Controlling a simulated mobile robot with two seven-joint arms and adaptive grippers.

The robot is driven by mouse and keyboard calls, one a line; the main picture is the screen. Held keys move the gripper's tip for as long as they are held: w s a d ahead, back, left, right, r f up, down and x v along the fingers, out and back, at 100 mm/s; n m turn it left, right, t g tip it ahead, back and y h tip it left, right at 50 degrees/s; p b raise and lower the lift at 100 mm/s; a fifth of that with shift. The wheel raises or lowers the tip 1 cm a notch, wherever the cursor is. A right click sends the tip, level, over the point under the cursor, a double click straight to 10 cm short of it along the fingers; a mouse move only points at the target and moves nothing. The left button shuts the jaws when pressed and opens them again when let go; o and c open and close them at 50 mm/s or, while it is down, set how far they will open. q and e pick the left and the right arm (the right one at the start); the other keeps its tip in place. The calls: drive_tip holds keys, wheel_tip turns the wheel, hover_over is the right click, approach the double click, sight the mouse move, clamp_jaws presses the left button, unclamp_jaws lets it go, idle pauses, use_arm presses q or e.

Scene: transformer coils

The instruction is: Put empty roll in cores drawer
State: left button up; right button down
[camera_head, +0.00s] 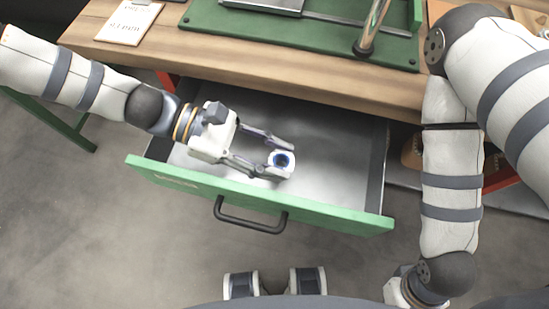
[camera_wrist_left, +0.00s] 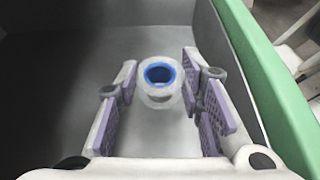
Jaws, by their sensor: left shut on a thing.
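The empty roll (camera_head: 281,161) is a small whitish ring with a blue inside. It sits between the fingertips of my left gripper (camera_head: 286,162), which is shut on it inside the open drawer. The roll also shows in the left wrist view (camera_wrist_left: 160,94), upright with its hole facing up, between the purple finger pads. I cannot tell whether it touches the drawer floor. The drawer (camera_head: 335,140) is pulled out, with a grey metal inside and a green front (camera_head: 330,212).
The wooden bench top (camera_head: 270,75) lies above the drawer, with a green board (camera_head: 300,42) and metal parts on it. The drawer's dark handle (camera_head: 250,217) sticks out at the front. The rest of the visible drawer floor is bare.

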sight(275, 165)
use_arm(q)
wheel_tip(275, 165, down, 3)
drive_tip(key=shift+s+d+r, duration=0.1)
drive_tip(key=shift+f, duration=0.2)
drive_tip(key=o, duration=0.9)
drive_tip(key=shift+r, duration=0.1)
